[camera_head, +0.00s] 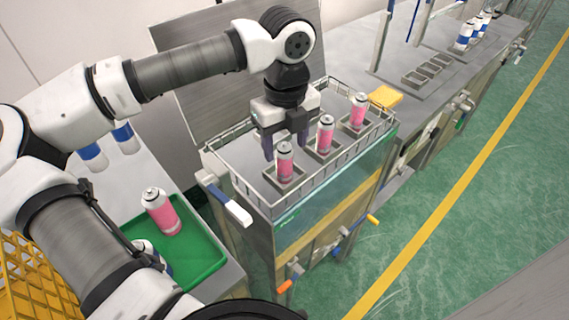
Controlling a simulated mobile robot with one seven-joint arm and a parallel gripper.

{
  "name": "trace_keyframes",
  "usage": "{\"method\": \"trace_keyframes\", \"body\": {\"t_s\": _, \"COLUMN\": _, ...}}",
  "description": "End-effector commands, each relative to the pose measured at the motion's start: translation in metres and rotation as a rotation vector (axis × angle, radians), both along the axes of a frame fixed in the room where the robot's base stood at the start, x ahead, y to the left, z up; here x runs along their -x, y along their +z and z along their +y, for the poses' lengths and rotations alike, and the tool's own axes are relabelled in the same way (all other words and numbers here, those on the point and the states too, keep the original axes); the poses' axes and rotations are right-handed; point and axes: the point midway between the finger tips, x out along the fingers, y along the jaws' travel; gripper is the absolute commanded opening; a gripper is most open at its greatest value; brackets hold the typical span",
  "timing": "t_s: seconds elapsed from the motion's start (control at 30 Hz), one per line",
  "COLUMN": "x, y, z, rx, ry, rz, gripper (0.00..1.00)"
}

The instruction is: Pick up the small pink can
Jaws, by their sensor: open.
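Several pink cans with white-grey tops are in view. One small pink can (284,162) stands upright in a holder at the near left of the railed station. A second pink can (325,134) stands in the middle holder and a third (358,111) in the far one. A larger-looking pink can (161,212) stands on the green tray (205,262) at the lower left. My gripper (285,150) points down over the station, open, with its fingers close to the nearest can's top. I cannot tell whether the fingers touch it.
A wire rail (335,172) borders the station. A yellow block (385,97) lies just beyond it. Blue-and-white cans (464,36) stand on the far bench, and others are partly hidden behind my arm. A yellow crate (30,280) is at lower left.

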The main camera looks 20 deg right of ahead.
Motion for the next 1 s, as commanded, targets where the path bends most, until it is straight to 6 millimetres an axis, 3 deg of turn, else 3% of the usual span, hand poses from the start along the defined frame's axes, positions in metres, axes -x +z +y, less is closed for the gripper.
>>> {"method": "trace_keyframes", "body": {"t_s": 0.3, "x": 0.005, "y": -0.04, "z": 0.003, "rx": 0.001, "ry": -0.001, "rz": 0.003, "gripper": 0.57}}
{"method": "trace_keyframes", "body": {"t_s": 0.57, "x": 0.004, "y": -0.044, "z": 0.003, "rx": 0.001, "ry": 0.0, "rz": 0.001, "gripper": 0.57}}
{"method": "trace_keyframes", "body": {"t_s": 0.93, "x": 0.004, "y": -0.043, "z": 0.003, "rx": 0.001, "ry": 0.0, "rz": 0.001, "gripper": 0.1}}
{"method": "trace_keyframes", "body": {"t_s": 1.0, "x": 0.004, "y": -0.043, "z": 0.003, "rx": 0.001, "ry": 0.0, "rz": 0.001, "gripper": 0.07}}
